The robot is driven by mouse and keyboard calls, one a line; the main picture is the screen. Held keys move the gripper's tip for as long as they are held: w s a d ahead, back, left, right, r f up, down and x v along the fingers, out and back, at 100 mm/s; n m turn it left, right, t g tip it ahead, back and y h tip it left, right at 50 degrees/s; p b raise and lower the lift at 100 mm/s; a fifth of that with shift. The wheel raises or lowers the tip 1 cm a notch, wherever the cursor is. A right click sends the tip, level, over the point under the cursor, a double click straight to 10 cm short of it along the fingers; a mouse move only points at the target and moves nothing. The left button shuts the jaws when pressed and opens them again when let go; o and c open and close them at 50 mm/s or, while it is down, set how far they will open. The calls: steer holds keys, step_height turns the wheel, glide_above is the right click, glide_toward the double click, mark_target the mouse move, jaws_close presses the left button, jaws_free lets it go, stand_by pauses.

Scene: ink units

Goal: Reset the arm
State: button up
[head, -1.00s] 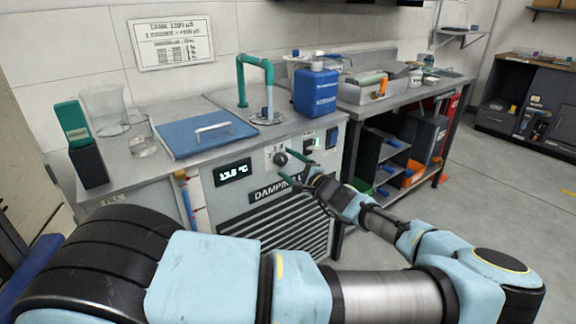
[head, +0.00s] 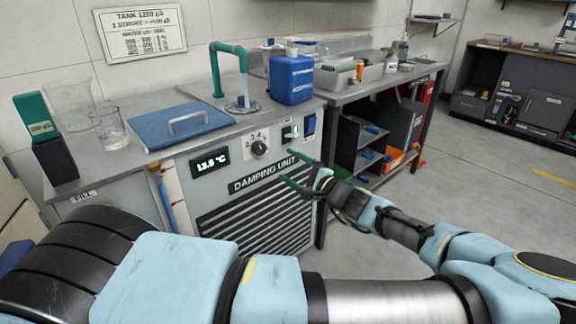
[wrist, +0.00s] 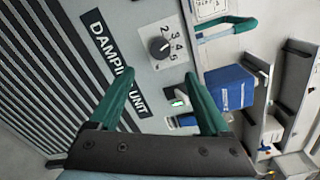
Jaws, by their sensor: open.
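My gripper (head: 302,170) has two green fingers spread apart with nothing between them. It hangs in front of the damping unit's front panel (head: 216,178), right of and below the black dial (head: 259,148). The fingers are clear of the dial. In the wrist view the open fingers (wrist: 160,75) point toward the panel, and the dial (wrist: 160,46) shows beyond them with its numbers. The lit green switch (head: 290,132) is right of the dial. The display (head: 210,162) appears to read 13.5 °C.
A shelved bench (head: 340,97) stands to the right. The floor (head: 480,190) beyond my arm is open.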

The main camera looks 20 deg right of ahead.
steer(key=s+a+f+n+g+y+p, duration=0.1)
steer(key=s+a+f+n+g+p, duration=0.15)
steer(key=a+n+g, duration=0.6)
steer(key=s+a+f+n+g+p, duration=0.1)
steer(key=s+a+f+g, duration=0.3)
steer(key=a, duration=0.9)
steer(key=s+a+r+n+h+p, duration=0.1)
steer(key=r+n+h, duration=0.1)
steer(key=r, duration=0.5)
steer(key=s+a+r+n+g+h+p, duration=0.1)
steer(key=r+h, duration=0.3)
steer(key=r, duration=0.4)
steer(key=s+a+r+n+g+h+p, duration=0.1)
steer(key=s+a+r+n+h, duration=0.2)
steer(key=r, duration=0.4)
steer(key=shift+r+n+p, duration=0.3)
steer(key=shift+n+p, duration=0.05)
steer(key=shift+n, duration=0.2)
